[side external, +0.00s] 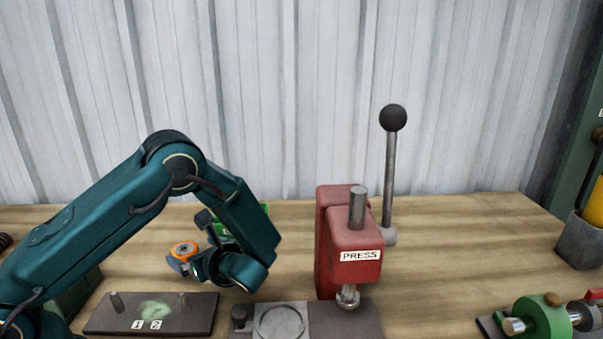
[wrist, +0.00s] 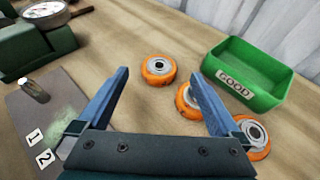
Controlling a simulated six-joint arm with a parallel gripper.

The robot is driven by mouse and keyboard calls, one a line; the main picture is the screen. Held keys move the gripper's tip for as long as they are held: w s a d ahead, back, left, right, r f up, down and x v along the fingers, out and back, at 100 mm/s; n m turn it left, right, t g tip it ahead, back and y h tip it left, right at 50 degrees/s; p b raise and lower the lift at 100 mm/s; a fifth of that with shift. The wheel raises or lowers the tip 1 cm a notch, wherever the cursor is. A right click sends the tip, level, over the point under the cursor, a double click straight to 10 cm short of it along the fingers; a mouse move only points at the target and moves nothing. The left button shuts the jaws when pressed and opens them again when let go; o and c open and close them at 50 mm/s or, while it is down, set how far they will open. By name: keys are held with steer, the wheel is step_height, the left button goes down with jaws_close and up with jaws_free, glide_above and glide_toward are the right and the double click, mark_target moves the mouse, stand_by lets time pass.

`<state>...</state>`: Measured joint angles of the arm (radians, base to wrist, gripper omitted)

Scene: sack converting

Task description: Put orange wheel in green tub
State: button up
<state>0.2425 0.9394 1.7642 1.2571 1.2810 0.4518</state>
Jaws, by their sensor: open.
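Three orange wheels with pale metal hubs lie on the bench in the wrist view: a far wheel (wrist: 151,77), a middle wheel (wrist: 184,108) partly behind my right finger, and a near wheel (wrist: 262,152) outside that finger. The green tub (wrist: 272,98), labelled GOOD, stands to their right; its visible inside is empty. My gripper (wrist: 160,75) is open, with nothing held; the far wheel shows between its fingertips. In the side view an orange wheel (side external: 184,247) shows by my gripper, and my arm hides most of the tub (side external: 226,229).
A red press (side external: 350,225) with a tall ball-topped lever stands right of my arm. A dark plate (side external: 105,318) marked 1 and 2 with upright pins lies at front left. A dial gauge (wrist: 45,10) is at the wrist view's upper left. A green fixture (side external: 545,318) sits far right.

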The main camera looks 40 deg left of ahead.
steer(key=v, duration=0.6)
steer(key=shift+d+r, duration=0.1)
steer(key=shift+d, duration=0.1)
steer(key=shift+s+d+r+n, duration=0.1)
steer(key=shift+s+r+n, duration=0.1)
steer(key=shift+r+n, duration=0.1)
steer(key=s+d+r+n+t+h, duration=0.4)
steer(key=s+d+r+n+h, duration=0.6)
steer(key=n, duration=0.8)
steer(key=h, duration=0.3)
steer(key=shift+s, duration=0.2)
